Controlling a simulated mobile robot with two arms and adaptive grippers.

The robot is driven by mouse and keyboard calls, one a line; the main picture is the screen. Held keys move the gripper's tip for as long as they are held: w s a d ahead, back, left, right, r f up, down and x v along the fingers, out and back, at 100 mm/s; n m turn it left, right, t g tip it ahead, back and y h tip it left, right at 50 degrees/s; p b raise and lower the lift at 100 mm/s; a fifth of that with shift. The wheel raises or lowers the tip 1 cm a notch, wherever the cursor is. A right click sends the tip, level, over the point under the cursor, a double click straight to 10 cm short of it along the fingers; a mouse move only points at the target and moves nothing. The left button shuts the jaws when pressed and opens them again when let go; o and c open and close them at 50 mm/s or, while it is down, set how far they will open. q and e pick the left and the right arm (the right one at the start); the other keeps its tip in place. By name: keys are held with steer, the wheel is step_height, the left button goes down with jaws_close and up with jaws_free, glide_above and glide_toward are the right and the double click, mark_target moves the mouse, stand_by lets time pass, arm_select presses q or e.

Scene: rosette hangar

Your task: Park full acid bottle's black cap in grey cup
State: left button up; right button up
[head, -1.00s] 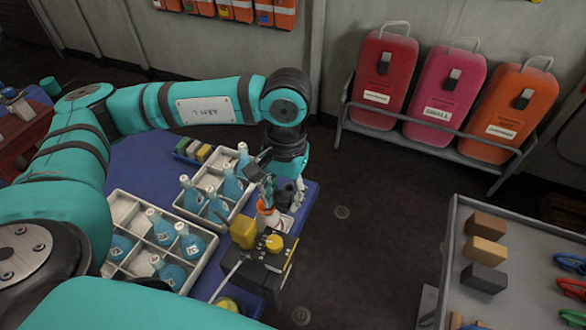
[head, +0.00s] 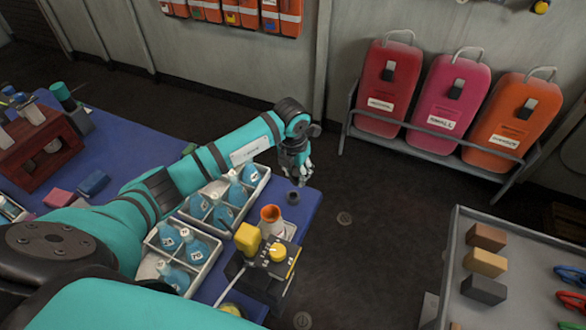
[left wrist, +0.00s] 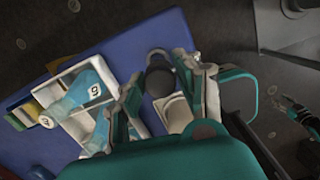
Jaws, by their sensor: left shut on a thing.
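My left gripper (head: 298,172) is over the far right corner of the blue table, pointing down. In the left wrist view, the black cap (left wrist: 160,82) shows as a dark round piece between its fingertips, and the fingers are shut on it. A small dark grey cup (head: 293,197) stands on the table just below the gripper in the head view, apart from it as far as I can tell. Blue labelled bottles (head: 222,215) stand in white divided crates (head: 247,207). I cannot tell which bottle is the full acid one.
A white vessel with an orange funnel-like top (head: 270,217) stands near the cup, beside a dark device with a yellow knob (head: 277,252). A wooden rack (head: 35,150) is at the far left. A grey bench (head: 450,260) with blocks is right.

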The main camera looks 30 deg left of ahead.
mark_target(292, 179)
arm_select(q)
steer(key=shift+s+a+f+n, duration=0.1)
steer(key=shift+a+f+n, duration=0.4)
steer(key=shift+n, duration=0.4)
steer(key=shift+f, duration=0.15)
steer(key=shift+f+b, duration=1.55)
steer(key=shift+f, duration=0.4)
steer(key=shift+f, duration=0.25)
steer(key=shift+f+b, duration=0.8)
steer(key=shift+f, duration=0.15)
steer(key=shift+f+b, duration=0.35)
steer(key=shift+b, duration=0.05)
